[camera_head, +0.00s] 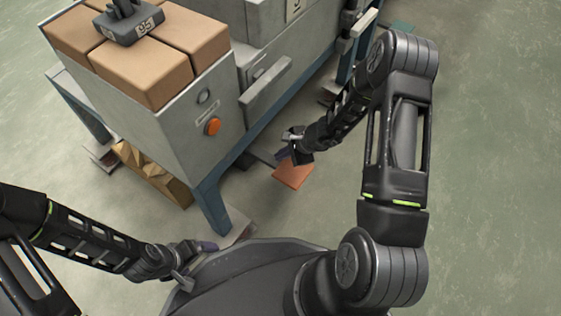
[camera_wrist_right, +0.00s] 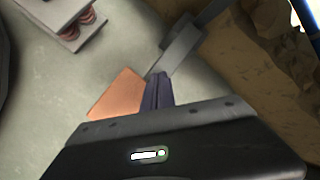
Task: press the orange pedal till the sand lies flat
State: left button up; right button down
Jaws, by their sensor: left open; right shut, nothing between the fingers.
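The orange pedal (camera_head: 294,173) is a flat plate low under the front of the grey machine, on a dark bar. In the right wrist view the pedal (camera_wrist_right: 117,95) lies just left of the fingertips, on the end of a grey lever. My right gripper (camera_head: 281,155) is shut and empty, at the pedal's upper left edge. In the wrist view its dark fingers (camera_wrist_right: 157,92) partly overlap the pedal and lever. I cannot tell whether they touch. My left gripper (camera_head: 199,251) is open and empty beside my base, far from the pedal. No sand is visible.
The grey machine (camera_head: 190,135) stands on blue legs (camera_head: 212,205), with brown blocks (camera_head: 141,68) on top and a round orange button (camera_head: 212,126) on its front. The floor at right is clear.

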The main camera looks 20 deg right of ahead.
aim_at(287, 165)
jog(key=shift+f+b, duration=0.4)
jog(key=shift+b, duration=0.25)
jog(key=shift+s+d+f+b, duration=0.1)
jog(key=shift+f+b, duration=0.8)
jog(key=shift+f, duration=0.45)
dwell(1.2)
jog(key=shift+s+d+f, duration=0.1)
jog(key=shift+s+f, duration=0.05)
jog(key=shift+f, duration=0.55)
jog(key=shift+s+d+f, duration=0.1)
jog(key=shift+s+f, duration=0.05)
jog(key=shift+f, duration=0.55)
dwell(0.9)
jog(key=shift+r, duration=0.1)
jog(key=shift+a+r+p, duration=0.1)
jog(key=shift+r+p, duration=1.8)
jog(key=shift+r, duration=0.75)
jog(key=shift+w+r, duration=0.1)
jog(key=shift+r, duration=0.2)
jog(key=shift+w+a, duration=0.1)
jog(key=shift+w, duration=0.05)
